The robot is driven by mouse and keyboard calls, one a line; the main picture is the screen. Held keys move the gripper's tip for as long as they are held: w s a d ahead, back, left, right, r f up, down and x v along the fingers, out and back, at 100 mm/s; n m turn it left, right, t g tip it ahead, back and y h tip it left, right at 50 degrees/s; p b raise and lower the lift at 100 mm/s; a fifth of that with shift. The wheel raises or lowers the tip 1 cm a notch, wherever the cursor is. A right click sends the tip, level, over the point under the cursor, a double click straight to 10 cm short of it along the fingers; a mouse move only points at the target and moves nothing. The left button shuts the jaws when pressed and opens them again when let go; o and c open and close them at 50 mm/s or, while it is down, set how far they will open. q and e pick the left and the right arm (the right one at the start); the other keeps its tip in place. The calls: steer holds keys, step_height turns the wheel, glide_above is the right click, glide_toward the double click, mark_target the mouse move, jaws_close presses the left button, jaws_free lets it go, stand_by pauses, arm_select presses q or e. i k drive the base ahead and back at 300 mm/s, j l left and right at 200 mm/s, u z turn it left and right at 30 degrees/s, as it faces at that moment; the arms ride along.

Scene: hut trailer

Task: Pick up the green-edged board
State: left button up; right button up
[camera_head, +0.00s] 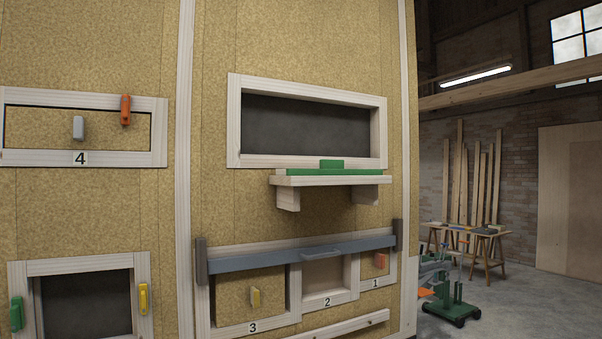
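A green-edged board (345,172) lies flat on a small pale wooden shelf (332,181) on the wall. Mostly its green front edge shows, with a green block (331,164) standing up near its middle. The shelf sits on two wooden brackets just below a framed dark opening (308,127). The board's top face is seen almost edge-on. Neither of my grippers is in view, and nothing touches the board.
Below the shelf, a grey-blue bar (265,260) crosses compartments numbered 3, 2 and 1. Panel 4 (45,130) has an orange latch (125,110). A framed opening (86,303) is at lower left. A green wheeled stand (452,308) and trestle table (480,235) stand on the floor at right.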

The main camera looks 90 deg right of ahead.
mark_target(327, 167)
steer(key=j+z, duration=0.2)
steer(key=z, duration=2.85)
steer(key=i+l+u, duration=0.1)
steer(key=i+l, duration=0.15)
